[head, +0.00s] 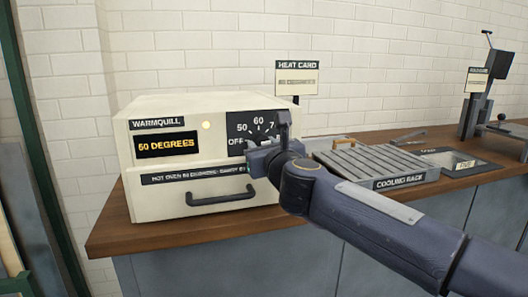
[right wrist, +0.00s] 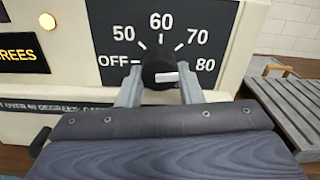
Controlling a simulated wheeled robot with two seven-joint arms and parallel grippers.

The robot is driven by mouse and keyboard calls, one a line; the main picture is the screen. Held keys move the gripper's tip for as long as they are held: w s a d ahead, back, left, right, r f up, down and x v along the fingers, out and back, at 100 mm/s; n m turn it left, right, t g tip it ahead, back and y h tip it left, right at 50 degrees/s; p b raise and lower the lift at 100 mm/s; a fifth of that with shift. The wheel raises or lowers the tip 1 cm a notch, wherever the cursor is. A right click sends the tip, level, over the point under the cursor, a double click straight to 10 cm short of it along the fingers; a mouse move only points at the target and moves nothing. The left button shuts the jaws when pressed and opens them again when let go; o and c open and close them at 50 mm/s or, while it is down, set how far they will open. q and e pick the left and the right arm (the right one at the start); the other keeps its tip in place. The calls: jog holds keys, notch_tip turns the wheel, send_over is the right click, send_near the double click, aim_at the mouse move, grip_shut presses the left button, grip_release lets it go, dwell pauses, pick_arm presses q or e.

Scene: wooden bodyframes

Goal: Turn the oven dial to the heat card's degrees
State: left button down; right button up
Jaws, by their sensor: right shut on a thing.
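The cream oven (head: 160,203) stands on the left of the wooden counter. Its display (head: 167,144) shows a degrees figure that looks like 50, though the first digit is small. My right gripper (head: 265,150) is shut on the black dial (right wrist: 158,66), with a finger on each side of it in the right wrist view. The dial plate (right wrist: 105,40) reads OFF, 50, 60, 70, 80. A white mark shows on the dial; I cannot tell for sure which number it points to. The heat card (head: 297,80) stands behind the oven; its degrees line is too blurred to read. My left gripper is out of view.
The cooling rack (head: 375,165) lies on the counter right of the oven, beyond my right arm. A dark stand (head: 478,105) is at the far right. The oven's lower front has a handle (head: 220,198). A small lamp (head: 207,125) glows beside the display.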

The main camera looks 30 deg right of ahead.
jog(key=shift+m, duration=0.6)
jog(key=shift+b, duration=0.3)
jog(key=o, duration=1)
jog(key=p+v, duration=0.1)
jog(key=v, duration=0.6)
jog(key=shift+s+a+p, duration=0.15)
jog(key=shift+s+p, duration=0.15)
jog(key=shift+s, duration=0.1)
